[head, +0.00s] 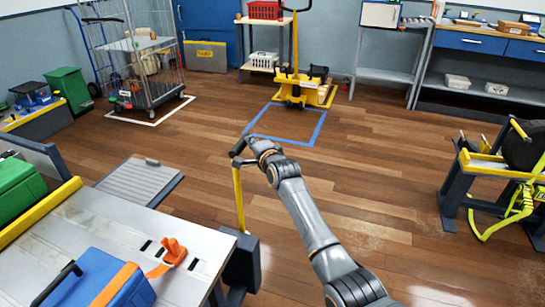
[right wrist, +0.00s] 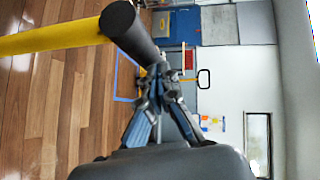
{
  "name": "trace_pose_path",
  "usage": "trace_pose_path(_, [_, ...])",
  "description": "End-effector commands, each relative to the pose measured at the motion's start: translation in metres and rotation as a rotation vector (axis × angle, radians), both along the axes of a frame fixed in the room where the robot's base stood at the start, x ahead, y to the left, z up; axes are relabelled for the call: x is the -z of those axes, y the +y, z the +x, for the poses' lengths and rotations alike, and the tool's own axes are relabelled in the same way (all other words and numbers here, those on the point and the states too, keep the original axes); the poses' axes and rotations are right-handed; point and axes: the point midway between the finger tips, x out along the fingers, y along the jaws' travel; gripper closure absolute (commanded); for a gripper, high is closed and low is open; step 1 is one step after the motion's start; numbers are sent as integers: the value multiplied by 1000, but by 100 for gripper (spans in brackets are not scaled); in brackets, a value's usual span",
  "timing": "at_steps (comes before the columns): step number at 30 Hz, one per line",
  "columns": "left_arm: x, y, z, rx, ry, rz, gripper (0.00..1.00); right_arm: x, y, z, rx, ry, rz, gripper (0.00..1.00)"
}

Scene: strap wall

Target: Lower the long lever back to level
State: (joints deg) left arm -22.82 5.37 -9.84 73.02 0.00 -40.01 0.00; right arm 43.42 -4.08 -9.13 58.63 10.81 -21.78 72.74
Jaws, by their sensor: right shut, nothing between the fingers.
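The long lever (head: 239,203) is a yellow bar that stands nearly upright at the right end of the metal bench. Its black grip (right wrist: 132,32) is at the top, and the yellow bar (right wrist: 50,38) crosses the upper left of the right wrist view. My right gripper (head: 250,154) is beside the top of the lever. In the right wrist view its fingers (right wrist: 160,82) are closed together with nothing between them, and their tips overlap the end of the black grip. I cannot tell whether they touch it. My left gripper is not in view.
A stand with a yellow strap (head: 515,205) is at right. The wooden floor between is clear.

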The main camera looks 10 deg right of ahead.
Motion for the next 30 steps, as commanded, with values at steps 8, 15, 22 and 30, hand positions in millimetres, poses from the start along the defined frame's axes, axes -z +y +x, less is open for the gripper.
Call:
trace_pose_path(8, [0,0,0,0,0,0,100,-4,-17,-41,10,3,-1,100])
trace_pose_path(15, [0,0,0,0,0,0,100,-10,-30,-74,15,5,-4,100])
trace_pose_path(22, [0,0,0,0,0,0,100,-13,-35,-90,17,5,-5,100])
trace_pose_path(30, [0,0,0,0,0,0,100,-13,-36,-91,18,5,-5,100])
